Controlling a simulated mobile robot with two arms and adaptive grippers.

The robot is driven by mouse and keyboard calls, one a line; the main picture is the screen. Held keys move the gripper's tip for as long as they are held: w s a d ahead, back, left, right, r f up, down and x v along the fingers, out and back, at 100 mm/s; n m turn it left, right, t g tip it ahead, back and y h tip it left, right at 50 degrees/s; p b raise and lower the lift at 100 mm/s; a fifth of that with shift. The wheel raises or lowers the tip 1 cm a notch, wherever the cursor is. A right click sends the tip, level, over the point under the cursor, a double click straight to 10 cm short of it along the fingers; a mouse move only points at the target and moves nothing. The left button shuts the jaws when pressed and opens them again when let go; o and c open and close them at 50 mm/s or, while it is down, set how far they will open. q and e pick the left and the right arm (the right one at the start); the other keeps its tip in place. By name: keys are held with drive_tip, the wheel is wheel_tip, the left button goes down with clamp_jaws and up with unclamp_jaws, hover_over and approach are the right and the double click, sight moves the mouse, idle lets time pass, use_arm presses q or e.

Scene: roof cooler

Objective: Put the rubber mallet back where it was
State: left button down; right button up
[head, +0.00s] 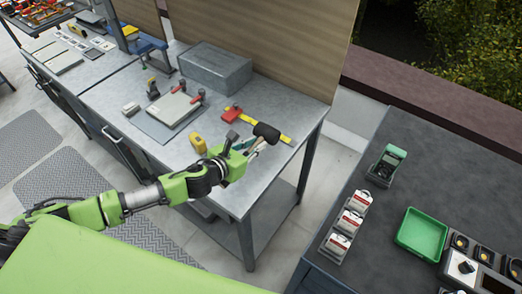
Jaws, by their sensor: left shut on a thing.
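The rubber mallet (266,132) has a black head and a light handle. My left gripper (249,149) is shut on it at the handle, and the head points up and to the right. The mallet is over the near right part of the grey metal workbench (234,191). I cannot tell its exact height above the top. The gripper hides part of the handle. My right gripper is not in view.
A red and yellow clamp (258,123) lies just behind the mallet. A yellow tool (198,143), a board (173,108) and a grey box (215,68) are on the bench. A dark table (400,180) at right bears a green tray (421,235).

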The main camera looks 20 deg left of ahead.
sight(260, 159)
use_arm(q)
drive_tip(key=w+f, duration=0.1)
drive_tip(key=w+d+f, duration=0.1)
drive_tip(key=shift+d+f, duration=0.2)
drive_tip(key=shift+f, duration=1.75)
drive_tip(key=c, duration=1.9)
unclamp_jaws()
drive_tip(key=shift+r, duration=0.1)
drive_tip(key=v, duration=0.5)
drive_tip(key=b+v, duration=0.1)
drive_tip(key=v, duration=0.4)
drive_tip(key=shift+s+a, duration=0.15)
drive_tip(key=shift+s, duration=0.15)
drive_tip(key=shift+v, duration=0.75)
